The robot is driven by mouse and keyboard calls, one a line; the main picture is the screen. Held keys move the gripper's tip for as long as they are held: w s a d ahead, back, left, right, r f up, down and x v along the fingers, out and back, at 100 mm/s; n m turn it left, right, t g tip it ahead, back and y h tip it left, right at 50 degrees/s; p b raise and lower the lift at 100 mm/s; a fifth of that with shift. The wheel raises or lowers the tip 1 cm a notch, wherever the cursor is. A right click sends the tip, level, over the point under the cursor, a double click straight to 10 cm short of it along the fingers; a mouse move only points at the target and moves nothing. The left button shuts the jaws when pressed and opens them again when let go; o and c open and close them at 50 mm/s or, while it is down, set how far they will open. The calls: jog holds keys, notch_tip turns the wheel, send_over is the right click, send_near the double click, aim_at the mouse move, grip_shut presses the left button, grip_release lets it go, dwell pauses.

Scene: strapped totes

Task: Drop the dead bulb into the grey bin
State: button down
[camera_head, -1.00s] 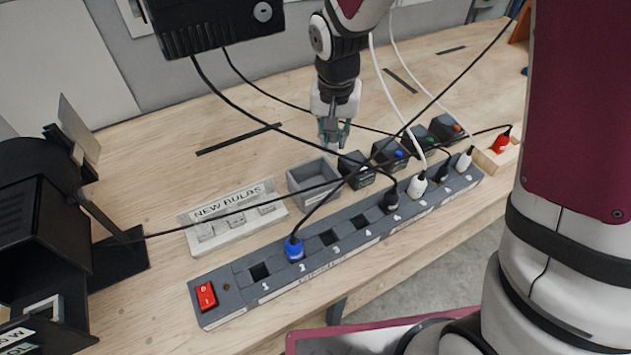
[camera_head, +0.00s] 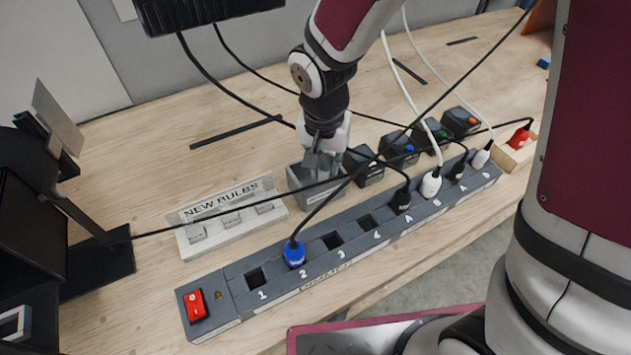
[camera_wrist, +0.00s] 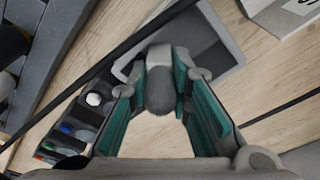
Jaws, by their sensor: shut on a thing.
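My gripper (camera_head: 322,165) is over the grey bin (camera_head: 296,180), low at its opening in the head view. In the wrist view my gripper (camera_wrist: 166,80) has its teal-padded fingers shut on the dead bulb (camera_wrist: 160,92), a dull grey rounded bulb with a paler block-like end. The grey bin (camera_wrist: 228,62) lies beyond the fingertips in the wrist view, and the bulb overlaps its opening there. I cannot tell how deep the bulb sits relative to the rim. In the head view the bulb is hidden by the gripper.
A "NEW BULBS" rack (camera_head: 228,218) stands left of the bin. A power strip (camera_head: 330,255) with several plugs runs along the front. Black adapters (camera_head: 363,166) sit right of the bin. A black cable (camera_head: 190,222) crosses in front of the bin.

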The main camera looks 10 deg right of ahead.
jog(key=c, duration=1.4)
grip_release()
notch_tip(320, 180, up, 12)
jog(key=s, duration=0.1)
jog(key=shift+s+a, duration=0.3)
jog(key=shift+a, duration=0.05)
jog(key=s+d+r+n+t, duration=0.1)
jog(key=s+d+r+n, duration=0.1)
jog(key=s+d+r, duration=0.2)
jog(key=s+d+r+n+t, duration=0.2)
jog(key=s+d+r, duration=0.3)
jog(key=s+d, duration=0.4)
jog(key=shift+s+d+y, duration=0.3)
jog(key=shift+s+d, duration=0.05)
jog(key=shift+s, duration=0.65)
